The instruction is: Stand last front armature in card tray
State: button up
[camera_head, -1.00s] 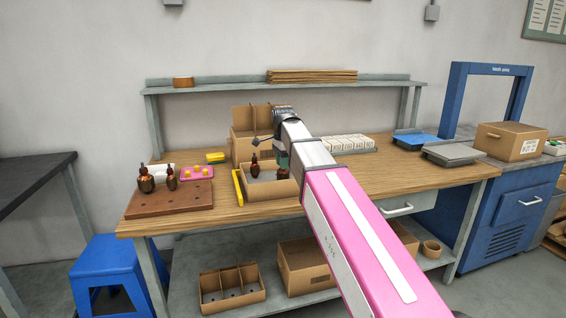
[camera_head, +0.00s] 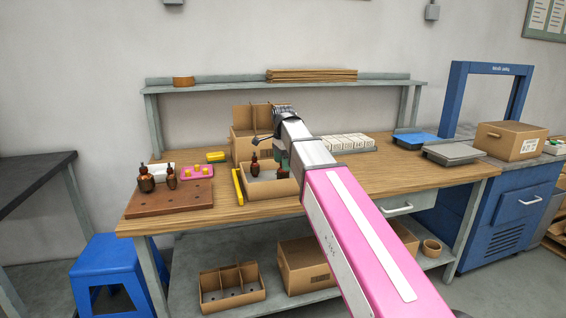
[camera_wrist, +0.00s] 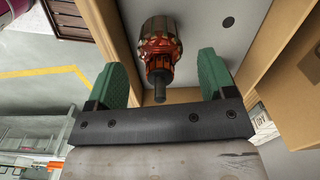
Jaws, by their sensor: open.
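The card tray (camera_head: 272,190) is an open tan box with a grey floor near the bench's front edge. One copper-brown armature (camera_head: 255,164) stands upright in its left part. My gripper (camera_head: 281,152) is above the tray's right part, with green fingers. In the wrist view, my gripper (camera_wrist: 160,80) is open. An armature (camera_wrist: 160,45) stands in the tray with its shaft end towards the palm, between the line of the two fingers, with a gap on each side. Two more armatures (camera_head: 146,180) (camera_head: 171,178) stand on the brown board (camera_head: 168,200) at left.
A yellow bar (camera_head: 238,187) lies along the tray's left side. A taller divided carton (camera_head: 241,145) stands behind it.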

jog(key=shift+r, duration=5)
jog(key=o, duration=0.4)
jog(key=shift+o, duration=0.2)
jog(key=shift+r, duration=0.1)
